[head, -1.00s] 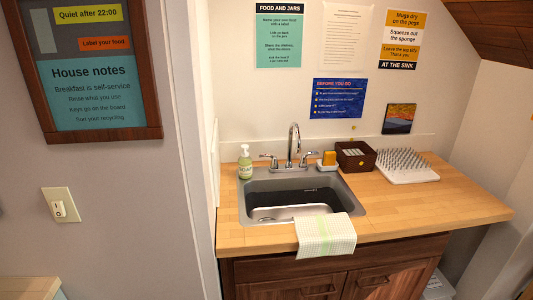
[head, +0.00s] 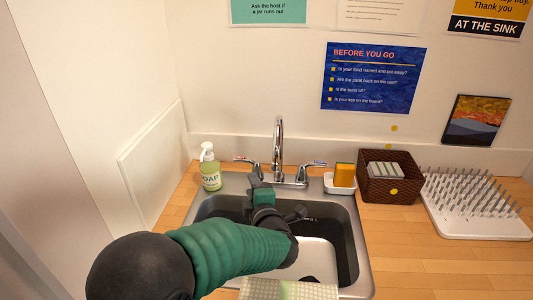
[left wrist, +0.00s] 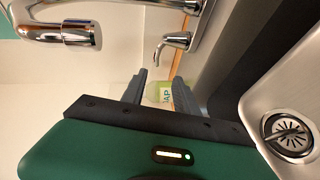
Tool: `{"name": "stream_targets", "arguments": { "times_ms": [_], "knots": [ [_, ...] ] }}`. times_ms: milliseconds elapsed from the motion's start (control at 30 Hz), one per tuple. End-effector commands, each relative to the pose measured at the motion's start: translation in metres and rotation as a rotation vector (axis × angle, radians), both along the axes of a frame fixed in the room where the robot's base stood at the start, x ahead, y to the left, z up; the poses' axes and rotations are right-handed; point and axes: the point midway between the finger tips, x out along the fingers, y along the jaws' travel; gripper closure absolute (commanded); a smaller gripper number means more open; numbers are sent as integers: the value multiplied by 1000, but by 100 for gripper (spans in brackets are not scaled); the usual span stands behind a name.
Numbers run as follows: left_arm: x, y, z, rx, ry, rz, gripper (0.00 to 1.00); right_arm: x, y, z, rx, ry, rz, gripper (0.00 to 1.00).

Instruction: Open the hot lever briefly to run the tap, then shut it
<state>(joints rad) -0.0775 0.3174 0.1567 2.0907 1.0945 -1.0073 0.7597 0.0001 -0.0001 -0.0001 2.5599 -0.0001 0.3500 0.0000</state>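The chrome tap (head: 278,145) stands at the back of the sink with a lever on each side. The left lever (head: 246,162), with a reddish mark, points left; the right lever (head: 312,165) points right. My left gripper (head: 256,178) is over the back of the basin, just in front of the left lever. In the left wrist view its fingers (left wrist: 160,78) are apart with nothing between them. That view also shows the spout (left wrist: 62,34) and one lever (left wrist: 176,41) beyond the fingers. I see no water running. My right gripper is out of view.
A soap bottle (head: 209,168) stands left of the tap. A sponge in a white dish (head: 341,184), a brown basket (head: 388,186) and a white drying rack (head: 474,208) stand to the right. A cloth (head: 288,289) hangs at the sink's front.

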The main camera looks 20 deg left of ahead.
Motion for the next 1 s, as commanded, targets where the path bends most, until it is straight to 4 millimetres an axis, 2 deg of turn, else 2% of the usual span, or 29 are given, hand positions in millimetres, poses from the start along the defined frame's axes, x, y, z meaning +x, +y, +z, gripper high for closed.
{"name": "stream_targets", "arguments": {
  "times_ms": [133, 233, 700, 833, 1000],
  "knots": [
    [2, 6, 0, -13, -21, 30, 64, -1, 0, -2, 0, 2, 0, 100],
    [12, 14, -2, -11, -20, 31, 64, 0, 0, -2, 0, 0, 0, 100],
    [107, 81, -23, -7, -17, 27, 64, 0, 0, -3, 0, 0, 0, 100],
    [124, 94, -26, -5, -16, 27, 64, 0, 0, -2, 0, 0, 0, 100],
    [133, 100, -28, -6, -16, 25, 64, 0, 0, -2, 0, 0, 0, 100]
  ]
}}
